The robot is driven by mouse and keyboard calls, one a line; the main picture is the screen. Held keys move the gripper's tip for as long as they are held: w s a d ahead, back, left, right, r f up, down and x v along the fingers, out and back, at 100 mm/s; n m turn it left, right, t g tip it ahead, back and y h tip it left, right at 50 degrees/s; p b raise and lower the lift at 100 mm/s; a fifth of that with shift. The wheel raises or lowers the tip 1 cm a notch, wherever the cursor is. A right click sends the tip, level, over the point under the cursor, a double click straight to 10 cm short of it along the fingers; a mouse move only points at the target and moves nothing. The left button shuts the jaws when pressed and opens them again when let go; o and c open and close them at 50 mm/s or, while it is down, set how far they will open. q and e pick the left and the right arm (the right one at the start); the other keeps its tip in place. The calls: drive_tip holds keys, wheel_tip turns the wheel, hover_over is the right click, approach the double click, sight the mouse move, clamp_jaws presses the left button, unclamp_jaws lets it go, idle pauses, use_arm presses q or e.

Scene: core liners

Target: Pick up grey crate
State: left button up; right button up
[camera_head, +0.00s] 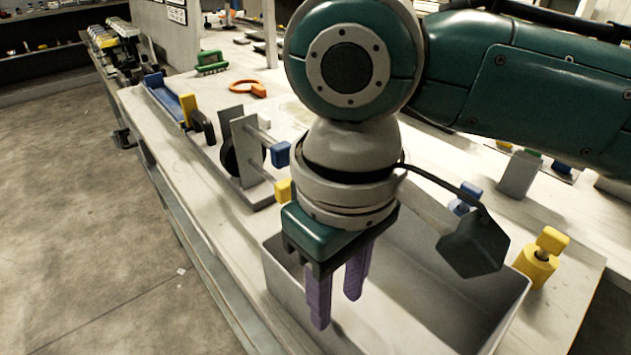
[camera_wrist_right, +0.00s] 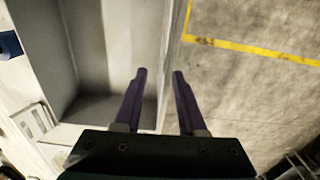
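The grey crate (camera_head: 440,280) is an open, empty-looking box on the pale workbench, at lower right in the head view. It also fills the left half of the right wrist view (camera_wrist_right: 88,45). My right gripper (camera_head: 336,308) has two purple fingers, pointing down at the crate's left side and spread apart with nothing seen between their tips. In the right wrist view the gripper's fingertips (camera_wrist_right: 159,74) appear on either side of the crate's wall line, one toward the interior and one toward the floor side. Their height against the rim is unclear. My left gripper is not in view.
A metal stand (camera_head: 245,150) with blue and yellow blocks is left of the crate. A yellow cylinder piece (camera_head: 537,265) stands close to its right. A green brush (camera_head: 211,63) and an orange ring tool (camera_head: 247,88) lie farther back. Open floor (camera_head: 110,230) is left of the bench.

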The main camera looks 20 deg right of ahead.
sight(331, 333)
drive_tip(key=f, duration=0.5)
drive_tip(key=f+b, duration=0.1)
drive_tip(key=f, duration=0.1)
drive_tip(key=shift+s+a+f, duration=0.15)
drive_tip(key=shift+a+f, duration=0.05)
drive_tip(key=shift+a, duration=0.05)
clamp_jaws()
drive_tip(key=shift+r, duration=0.1)
idle(1.0)
